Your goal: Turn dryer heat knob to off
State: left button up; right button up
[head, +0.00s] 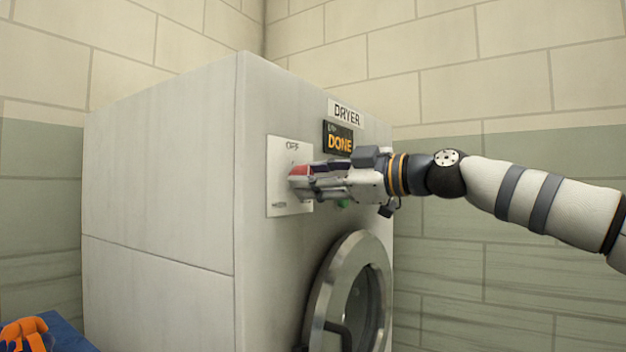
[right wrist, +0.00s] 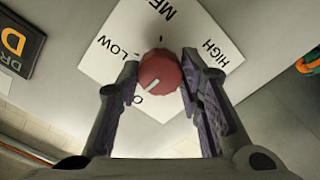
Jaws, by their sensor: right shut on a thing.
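The red heat knob (head: 298,169) sits on a white dial plate (head: 283,204) on the dryer's (head: 160,185) front. In the right wrist view the round knob (right wrist: 159,68) has a white mark, which points to the lower left, toward a partly hidden label starting with "O". The plate's LOW, ME… and HIGH labels also show there. My right gripper (head: 304,181) reaches in from the right. Its two fingers (right wrist: 159,83) are shut on the knob, one on each side. In the head view the gripper covers part of the plate. My left gripper is not in view.
A dark display (head: 338,138) reading "DONE" is beside the plate, under a DRYER sign (head: 346,113). The round dryer door (head: 322,290) is below my right arm. An orange item (head: 22,330) lies on a blue surface (head: 62,333) at lower left. Tiled walls stand behind.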

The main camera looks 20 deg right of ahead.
jog(key=shift+r+n, duration=0.1)
jog(key=shift+n, duration=0.3)
jog(key=o, duration=1.2)
jog(key=shift+c, duration=0.2)
jog(key=v, duration=1.2)
